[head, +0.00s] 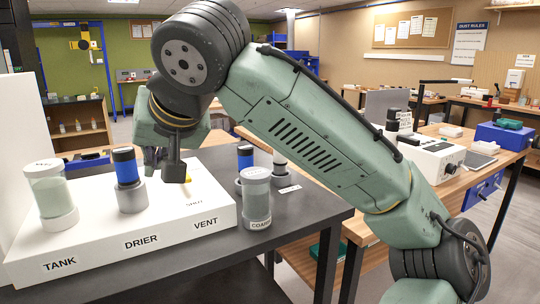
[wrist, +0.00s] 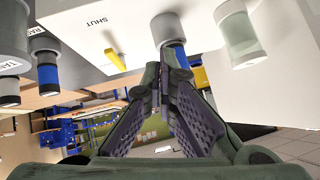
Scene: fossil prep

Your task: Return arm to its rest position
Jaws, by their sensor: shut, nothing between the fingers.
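My arm arches across the head view, and my gripper (head: 152,168) hangs over the white box, partly hidden behind my wrist. In the wrist view my gripper (wrist: 166,66) is shut and empty, its tips close together. The white box (head: 105,212) carries the labels TANK, DRIER, VENT and SHUT. A blue-topped cylinder (head: 125,168) stands upright in a grey holder at DRIER. A clear jar (head: 50,187) stands at TANK. A small yellow lever (head: 188,179) sits by SHUT; it also shows in the wrist view (wrist: 115,60).
A lidded jar (head: 256,200) stands on the dark table beside the box, with another blue-topped cylinder (head: 245,158) behind it. A wooden bench (head: 425,195) with a white instrument (head: 432,158) is at the right. Bare dark tabletop (head: 190,268) lies in front of the box.

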